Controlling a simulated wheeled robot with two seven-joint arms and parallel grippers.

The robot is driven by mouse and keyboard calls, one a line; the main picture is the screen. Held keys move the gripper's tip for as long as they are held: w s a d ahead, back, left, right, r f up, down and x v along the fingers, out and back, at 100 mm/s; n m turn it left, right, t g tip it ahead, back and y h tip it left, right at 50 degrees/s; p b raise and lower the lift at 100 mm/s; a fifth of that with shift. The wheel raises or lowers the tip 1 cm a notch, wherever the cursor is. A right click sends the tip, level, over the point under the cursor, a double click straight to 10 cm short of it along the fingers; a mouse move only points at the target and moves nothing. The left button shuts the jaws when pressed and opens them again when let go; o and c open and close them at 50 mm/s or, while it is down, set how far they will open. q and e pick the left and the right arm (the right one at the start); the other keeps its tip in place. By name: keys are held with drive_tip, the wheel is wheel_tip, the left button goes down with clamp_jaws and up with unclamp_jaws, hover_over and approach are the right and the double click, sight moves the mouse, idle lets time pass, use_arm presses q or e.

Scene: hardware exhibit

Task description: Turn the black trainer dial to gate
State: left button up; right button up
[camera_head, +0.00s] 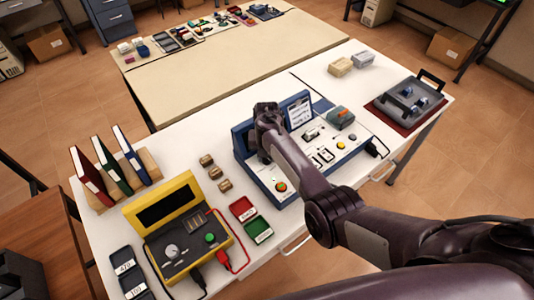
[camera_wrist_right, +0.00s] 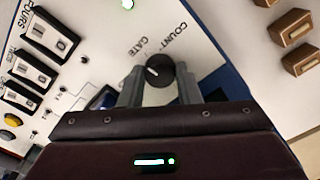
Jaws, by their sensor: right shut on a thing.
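The black trainer dial (camera_wrist_right: 160,70) is on the white panel of the blue-edged trainer (camera_head: 290,188), between the two fingers of my right gripper (camera_wrist_right: 160,88). The words GATE and COUNT are printed beside it in the right wrist view. Its white pointer mark faces up and left in that view, toward the GATE side; I cannot tell whether it lines up exactly. In the head view my right gripper (camera_head: 263,157) reaches down to the trainer and hides the dial. The gripper is shut on the dial. My left gripper is not in view.
A yellow instrument (camera_head: 185,225) with red and black leads stands left of the trainer. Small brown blocks (camera_head: 215,172) and red and green trays (camera_head: 250,220) lie between them. Binders (camera_head: 108,165) stand at the left. A grey case (camera_head: 410,100) is at the right.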

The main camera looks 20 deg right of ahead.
drive_tip(key=shift+m, duration=0.6)
drive_tip(key=o, duration=1)
drive_tip(key=shift+r, duration=3.85)
